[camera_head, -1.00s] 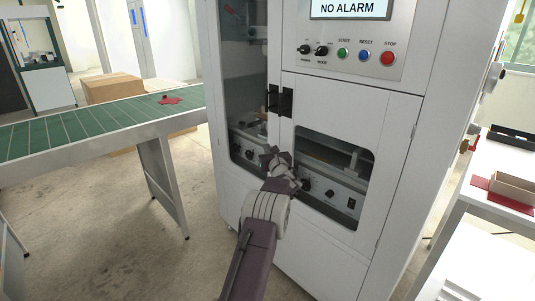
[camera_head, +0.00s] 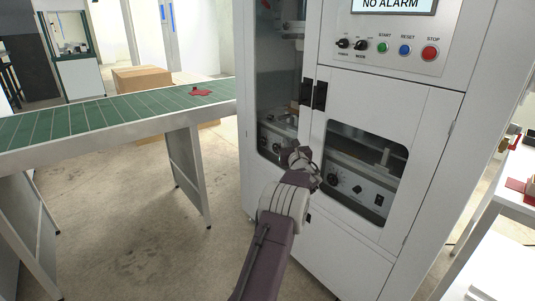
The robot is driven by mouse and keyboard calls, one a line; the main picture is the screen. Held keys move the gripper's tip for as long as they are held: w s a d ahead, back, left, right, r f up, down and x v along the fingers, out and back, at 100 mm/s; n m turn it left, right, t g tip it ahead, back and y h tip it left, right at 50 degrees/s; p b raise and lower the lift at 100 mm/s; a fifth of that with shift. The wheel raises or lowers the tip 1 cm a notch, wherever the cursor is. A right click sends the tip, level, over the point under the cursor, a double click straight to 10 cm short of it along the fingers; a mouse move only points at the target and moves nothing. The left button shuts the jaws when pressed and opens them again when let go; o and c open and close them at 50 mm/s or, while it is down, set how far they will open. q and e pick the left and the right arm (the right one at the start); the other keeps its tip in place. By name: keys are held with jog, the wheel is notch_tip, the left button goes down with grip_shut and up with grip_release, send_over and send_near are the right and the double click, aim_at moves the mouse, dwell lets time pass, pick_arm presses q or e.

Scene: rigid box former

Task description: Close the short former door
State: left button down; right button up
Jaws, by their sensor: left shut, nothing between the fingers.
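The short former door (camera_head: 391,112) is the white panel with a window on the front of the box former, below the control panel. It looks about flush with the frame; I cannot tell whether it is fully shut. Its black handle (camera_head: 320,96) is at its upper left edge, beside the black handle (camera_head: 306,92) of the tall glazed door (camera_head: 262,85). My left gripper (camera_head: 298,158) is shut and empty, below the handles and in front of the seam between the two doors. I cannot tell whether it touches either door. My right gripper is not in view.
A green conveyor (camera_head: 110,116) with a red item (camera_head: 201,92) on it stands at the left. A cardboard box (camera_head: 141,78) is behind it. A white table (camera_head: 512,185) stands at the right. The floor (camera_head: 130,205) between conveyor and former is clear.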

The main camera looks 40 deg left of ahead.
pick_arm(q)
jog(key=s+b, duration=0.1)
jog(key=s, duration=0.6)
jog(key=shift+a+f, duration=0.2)
jog(key=shift+f, duration=0.15)
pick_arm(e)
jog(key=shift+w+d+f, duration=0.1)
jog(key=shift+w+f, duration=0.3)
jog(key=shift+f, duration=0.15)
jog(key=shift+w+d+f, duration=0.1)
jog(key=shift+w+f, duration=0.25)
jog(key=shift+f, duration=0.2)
pick_arm(q)
jog(key=shift+s, duration=0.1)
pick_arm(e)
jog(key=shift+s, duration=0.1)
